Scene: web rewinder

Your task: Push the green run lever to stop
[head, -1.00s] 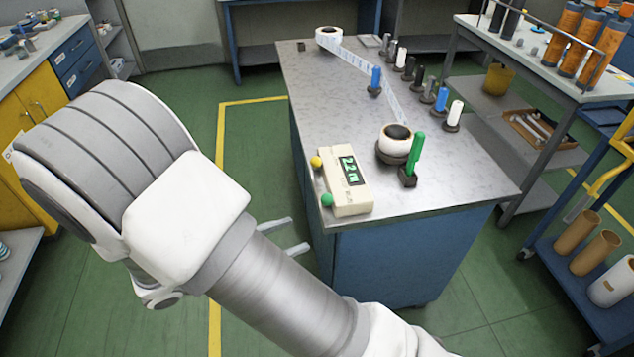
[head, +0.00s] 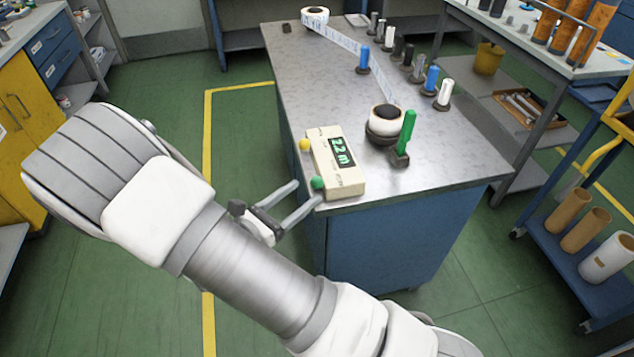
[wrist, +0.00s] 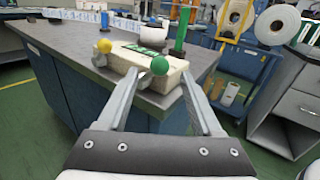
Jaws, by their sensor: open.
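A tall green upright handle (head: 406,131) stands on a dark base right of the box. My gripper (head: 308,193) is open and empty, its fingertips at the green knob. In the wrist view the knob appears between them; contact cannot be told.
The metal-topped bench (head: 450,165) carries a white roll (head: 384,120) beside the tall handle, a printed web running back to a far roll (head: 315,17), and several coloured posts. The bench's front corner is close to my fingers. Green floor lies open on the left.

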